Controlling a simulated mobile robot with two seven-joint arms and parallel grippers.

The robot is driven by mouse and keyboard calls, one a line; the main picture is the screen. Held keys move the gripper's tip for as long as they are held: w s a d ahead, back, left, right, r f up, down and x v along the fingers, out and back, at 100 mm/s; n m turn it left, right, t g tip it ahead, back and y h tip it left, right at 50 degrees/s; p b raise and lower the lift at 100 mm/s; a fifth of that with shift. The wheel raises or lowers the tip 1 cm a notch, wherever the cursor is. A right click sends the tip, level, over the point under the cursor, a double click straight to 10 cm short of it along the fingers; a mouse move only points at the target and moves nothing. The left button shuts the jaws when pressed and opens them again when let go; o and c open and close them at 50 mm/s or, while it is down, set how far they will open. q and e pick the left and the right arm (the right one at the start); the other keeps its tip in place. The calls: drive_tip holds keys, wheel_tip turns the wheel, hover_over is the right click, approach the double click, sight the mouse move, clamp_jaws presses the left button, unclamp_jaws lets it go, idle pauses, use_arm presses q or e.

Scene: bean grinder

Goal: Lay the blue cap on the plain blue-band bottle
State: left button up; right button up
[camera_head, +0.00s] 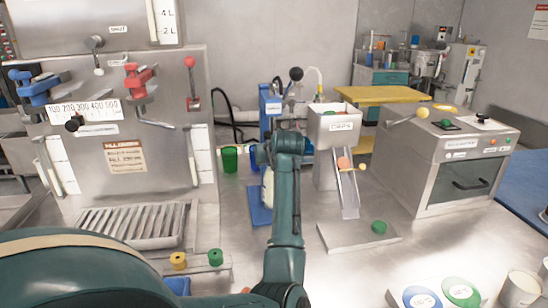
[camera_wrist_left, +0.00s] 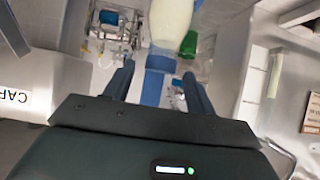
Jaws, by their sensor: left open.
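A pale bottle (camera_head: 267,188) stands on a blue mat (camera_head: 258,214) behind my left forearm, which hides much of it; I cannot make out its band. In the left wrist view a pale bottle (camera_wrist_left: 172,22) shows at the top, beyond my fingers, above a blue strip (camera_wrist_left: 157,84). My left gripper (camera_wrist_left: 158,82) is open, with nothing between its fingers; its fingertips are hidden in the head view. I cannot pick out a blue cap. A green cap (camera_head: 378,227) lies on the chute tray and an orange cap (camera_head: 343,163) is on the chute. My right gripper is not in view.
The caps hopper (camera_head: 333,128) stands right of my arm. A green cup (camera_head: 229,159) stands left of the bottle, also in the wrist view (camera_wrist_left: 188,44). The steel filling machine (camera_head: 120,150) is at left, a steel box (camera_head: 470,185) at right. Yellow (camera_head: 178,260) and green (camera_head: 215,257) pieces lie in front.

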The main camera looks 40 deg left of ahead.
use_arm(q)
drive_tip(key=shift+r, duration=0.25)
drive_tip(key=v, duration=1.2)
drive_tip(key=shift+r, duration=0.4)
